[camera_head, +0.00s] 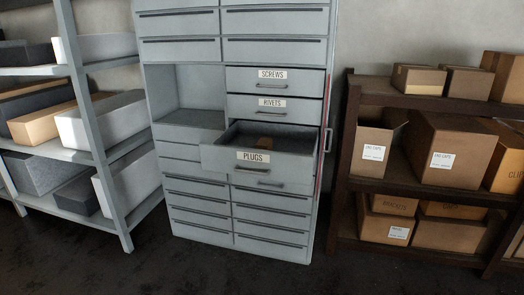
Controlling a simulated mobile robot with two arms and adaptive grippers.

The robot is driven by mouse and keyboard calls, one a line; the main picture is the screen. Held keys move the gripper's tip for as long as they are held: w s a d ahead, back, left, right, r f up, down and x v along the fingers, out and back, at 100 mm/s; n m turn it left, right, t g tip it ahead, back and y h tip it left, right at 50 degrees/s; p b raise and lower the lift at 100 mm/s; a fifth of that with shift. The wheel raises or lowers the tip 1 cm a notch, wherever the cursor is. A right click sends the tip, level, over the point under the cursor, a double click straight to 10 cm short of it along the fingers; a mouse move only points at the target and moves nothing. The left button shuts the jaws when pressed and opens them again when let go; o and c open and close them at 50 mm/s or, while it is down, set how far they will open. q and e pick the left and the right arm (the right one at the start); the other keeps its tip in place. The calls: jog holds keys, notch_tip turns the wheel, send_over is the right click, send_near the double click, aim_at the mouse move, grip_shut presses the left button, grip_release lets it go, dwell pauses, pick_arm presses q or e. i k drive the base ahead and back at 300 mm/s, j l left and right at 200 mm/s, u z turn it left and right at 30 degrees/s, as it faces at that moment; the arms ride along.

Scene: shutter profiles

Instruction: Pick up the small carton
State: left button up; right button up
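The open drawer (222,157) labelled PLUGS is pulled out of the grey cabinet. Neither of my grippers is in view.
The grey cabinet (181,48) has shut drawers labelled SCREWS and RIVETS above the open one. The brown rack (350,125) holds several larger boxes. A grey rack (86,88) with long boxes stands at the left. The dark floor (150,270) in front is clear.

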aim_at(264, 143)
jog(key=i+l+u, duration=0.1)
jog(key=u, duration=0.3)
jog(key=i+l+u, duration=0.1)
jog(key=l+u, duration=0.15)
jog(key=u, duration=0.15)
jog(key=i+l+u, duration=0.1)
jog(key=u, duration=0.35)
jog(key=l, duration=0.1)
